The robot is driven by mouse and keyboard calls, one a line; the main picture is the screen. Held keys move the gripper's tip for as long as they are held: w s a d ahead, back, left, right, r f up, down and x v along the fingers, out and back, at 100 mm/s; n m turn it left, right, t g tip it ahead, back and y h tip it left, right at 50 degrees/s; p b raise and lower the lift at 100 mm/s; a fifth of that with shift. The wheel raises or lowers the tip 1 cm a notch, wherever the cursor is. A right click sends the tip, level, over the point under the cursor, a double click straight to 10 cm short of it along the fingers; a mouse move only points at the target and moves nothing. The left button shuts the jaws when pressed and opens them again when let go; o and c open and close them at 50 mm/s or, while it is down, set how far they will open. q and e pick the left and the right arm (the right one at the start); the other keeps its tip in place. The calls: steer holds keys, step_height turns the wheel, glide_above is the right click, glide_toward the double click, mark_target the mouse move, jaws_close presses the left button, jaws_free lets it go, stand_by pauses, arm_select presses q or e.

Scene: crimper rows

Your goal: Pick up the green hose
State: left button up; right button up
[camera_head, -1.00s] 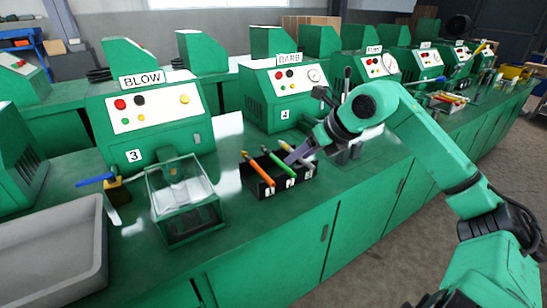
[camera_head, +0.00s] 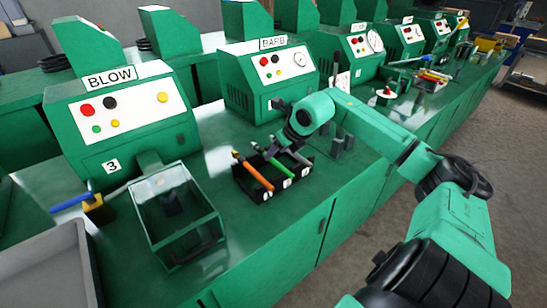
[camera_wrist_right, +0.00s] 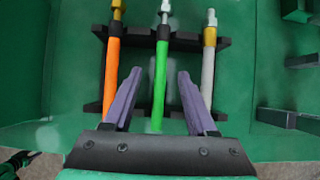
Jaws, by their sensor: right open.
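The green hose (camera_head: 279,170) lies in the middle slot of a black rack (camera_head: 243,186), between an orange hose (camera_head: 255,173) and a white hose (camera_head: 297,156). In the right wrist view the green hose (camera_wrist_right: 160,85) has a dark collar and a metal fitting at its far end. My right gripper (camera_wrist_right: 159,74) is open, with one purple finger on each side of the green hose and visible gaps between. How far above the hose the fingers are, I cannot tell. My left gripper is not in view.
A clear-topped green box (camera_head: 175,215) and a blue-handled valve (camera_head: 72,203) stand left of the rack. The BARB machine (camera_head: 265,85) is behind it. Small grey posts (camera_head: 342,143) stand to its right. The bench front by the rack is clear.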

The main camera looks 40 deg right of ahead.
mark_target(273, 158)
steer(key=p+x, duration=0.1)
steer(key=x, duration=0.3)
steer(key=shift+w+d+f, duration=0.1)
steer(key=shift+w, duration=0.1)
steer(key=shift+s, duration=0.1)
jaws_close()
